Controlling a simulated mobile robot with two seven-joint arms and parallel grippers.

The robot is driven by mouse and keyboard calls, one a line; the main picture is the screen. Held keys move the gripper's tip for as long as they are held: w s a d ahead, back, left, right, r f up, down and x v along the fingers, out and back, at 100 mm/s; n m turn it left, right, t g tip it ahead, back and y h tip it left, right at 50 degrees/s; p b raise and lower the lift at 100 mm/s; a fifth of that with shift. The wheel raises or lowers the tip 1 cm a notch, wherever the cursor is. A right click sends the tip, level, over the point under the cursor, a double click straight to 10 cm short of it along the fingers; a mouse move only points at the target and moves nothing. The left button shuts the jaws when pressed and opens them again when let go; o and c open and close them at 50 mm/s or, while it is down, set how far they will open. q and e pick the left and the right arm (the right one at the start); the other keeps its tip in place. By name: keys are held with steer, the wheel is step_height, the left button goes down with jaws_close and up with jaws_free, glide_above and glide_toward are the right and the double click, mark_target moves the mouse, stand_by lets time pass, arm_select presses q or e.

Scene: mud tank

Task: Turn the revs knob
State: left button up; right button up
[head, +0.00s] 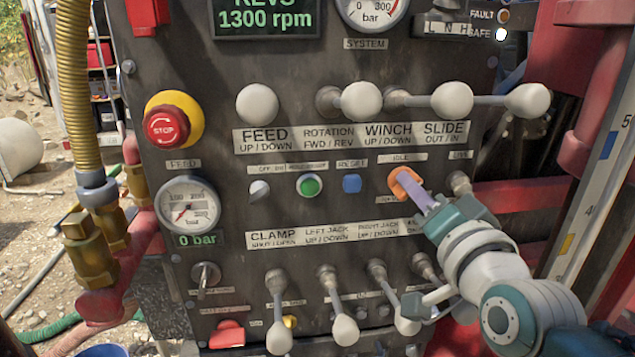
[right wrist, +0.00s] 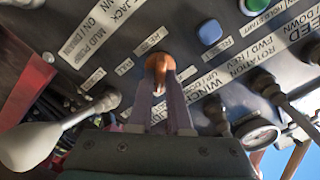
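The revs knob (head: 405,183) is orange and sits on the dark control panel (head: 225,85), right of the blue button, with an IDLE label above it. In the right wrist view the knob (right wrist: 158,64) shows upper centre with its ridge between my fingertips. My right gripper (head: 424,200) reaches it from the lower right. Its two pale purple fingers (right wrist: 160,88) lie on both sides of the ridge and look closed on it. The revs display (head: 265,18) reads 1300 rpm. My left gripper is not in view.
Levers with white knobs run above (head: 452,100) and below (head: 345,330) my right gripper. A green button (head: 309,186), a blue button (head: 351,183) and a red stop button (head: 166,127) are to the left. A red frame (head: 590,100) stands at right.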

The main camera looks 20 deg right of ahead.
steer(key=o, duration=0.4)
steer(key=shift+s, duration=0.1)
steer(key=b+v, duration=0.2)
steer(key=v, duration=0.7)
steer(key=shift+s+a+b, duration=0.1)
steer(key=shift+s+b, duration=0.2)
steer(key=shift+s, duration=0.1)
